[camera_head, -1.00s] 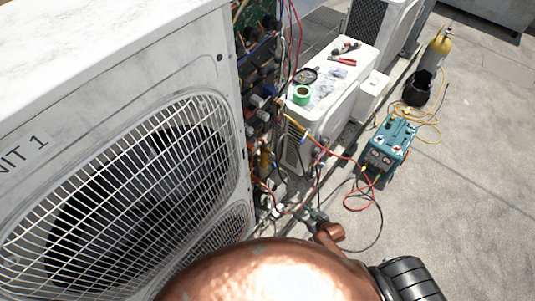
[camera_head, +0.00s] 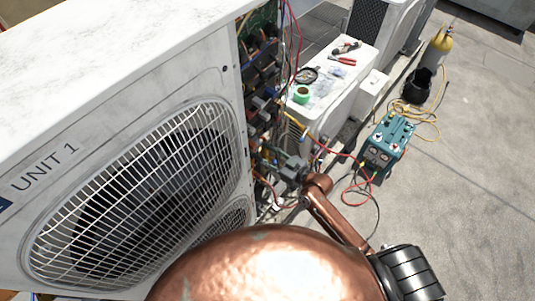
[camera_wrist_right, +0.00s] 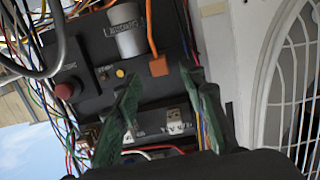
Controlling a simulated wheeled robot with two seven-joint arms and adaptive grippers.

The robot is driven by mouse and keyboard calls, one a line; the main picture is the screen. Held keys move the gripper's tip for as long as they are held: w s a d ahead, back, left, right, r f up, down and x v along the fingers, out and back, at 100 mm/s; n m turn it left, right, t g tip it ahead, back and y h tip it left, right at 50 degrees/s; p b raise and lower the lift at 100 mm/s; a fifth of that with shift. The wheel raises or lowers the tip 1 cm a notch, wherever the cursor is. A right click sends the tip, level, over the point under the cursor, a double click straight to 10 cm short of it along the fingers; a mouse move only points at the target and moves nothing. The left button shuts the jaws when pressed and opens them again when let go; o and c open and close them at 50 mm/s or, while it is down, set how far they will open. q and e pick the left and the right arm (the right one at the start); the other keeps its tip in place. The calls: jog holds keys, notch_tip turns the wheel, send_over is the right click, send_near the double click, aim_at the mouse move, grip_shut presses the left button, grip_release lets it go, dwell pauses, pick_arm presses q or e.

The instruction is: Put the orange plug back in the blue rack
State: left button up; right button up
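In the right wrist view, an orange plug-like block (camera_wrist_right: 158,66) sits against a dark panel, with an orange cable rising above it. My right gripper (camera_wrist_right: 165,97) is open, its two green fingers apart. The block shows in the gap beyond the fingertips, and nothing is seen held. In the head view my right gripper (camera_head: 283,166) is at the open electrical side of the Unit 1 condenser, small and partly lost among wires. I cannot make out a blue rack clearly in either view. My left gripper is not in view.
The panel carries a red button (camera_wrist_right: 63,90), a yellow button (camera_wrist_right: 120,73) and a white cylinder (camera_wrist_right: 125,38). Loose wires hang at left, and a fan grille (camera_wrist_right: 290,90) stands at right. A teal machine (camera_head: 388,138) with hoses stands on open roof floor.

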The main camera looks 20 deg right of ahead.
aim_at(255, 147)
jog(key=x, duration=0.6)
jog(key=shift+c, duration=0.6)
grip_shut()
dwell(0.6)
